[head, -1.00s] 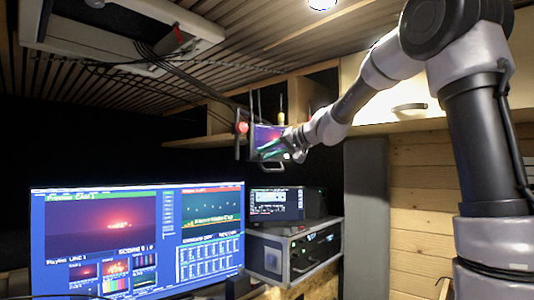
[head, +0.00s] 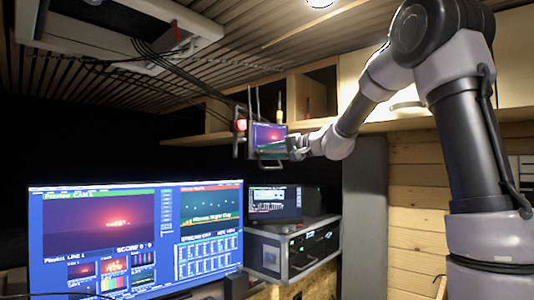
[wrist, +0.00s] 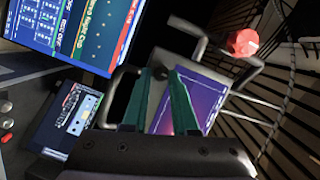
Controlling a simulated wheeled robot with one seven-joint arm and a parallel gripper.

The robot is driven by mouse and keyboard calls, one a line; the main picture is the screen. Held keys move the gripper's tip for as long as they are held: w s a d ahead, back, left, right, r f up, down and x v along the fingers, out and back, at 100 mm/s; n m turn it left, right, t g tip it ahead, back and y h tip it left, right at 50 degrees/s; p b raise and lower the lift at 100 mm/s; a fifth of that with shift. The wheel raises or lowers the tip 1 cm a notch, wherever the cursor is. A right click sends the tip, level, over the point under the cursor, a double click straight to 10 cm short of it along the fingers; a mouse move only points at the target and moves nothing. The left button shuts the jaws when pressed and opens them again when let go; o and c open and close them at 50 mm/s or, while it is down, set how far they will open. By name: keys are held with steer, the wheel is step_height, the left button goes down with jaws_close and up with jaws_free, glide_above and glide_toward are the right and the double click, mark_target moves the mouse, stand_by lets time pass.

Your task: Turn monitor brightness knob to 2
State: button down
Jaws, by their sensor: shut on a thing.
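The small monitor (head: 268,137) hangs from a dark bracket below the ceiling, its screen lit purple and red. My gripper (head: 290,146) is at its right side in the head view. In the wrist view the small monitor (wrist: 197,98) shows behind and beside the dark green fingers of my gripper (wrist: 163,80). The fingers are shut on a small dark piece (wrist: 163,73) at their tips, seemingly the brightness knob. The knob's pointer and scale marks cannot be read, and my gripper hides most of it in the head view.
A tubular frame (wrist: 118,90) surrounds the small monitor, and a red ball-like part (head: 240,125) sits left of it. Wooden shelves (head: 297,92) are close behind. A large screen (head: 135,240) and a rack case (head: 300,250) stand below. Cables (head: 190,75) run along the ceiling.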

stand_by(0.3)
steer(key=c, duration=0.7)
jaws_free()
steer(key=v, duration=1)
steer(key=shift+s+d, duration=0.25)
steer(key=shift+d, duration=0.05)
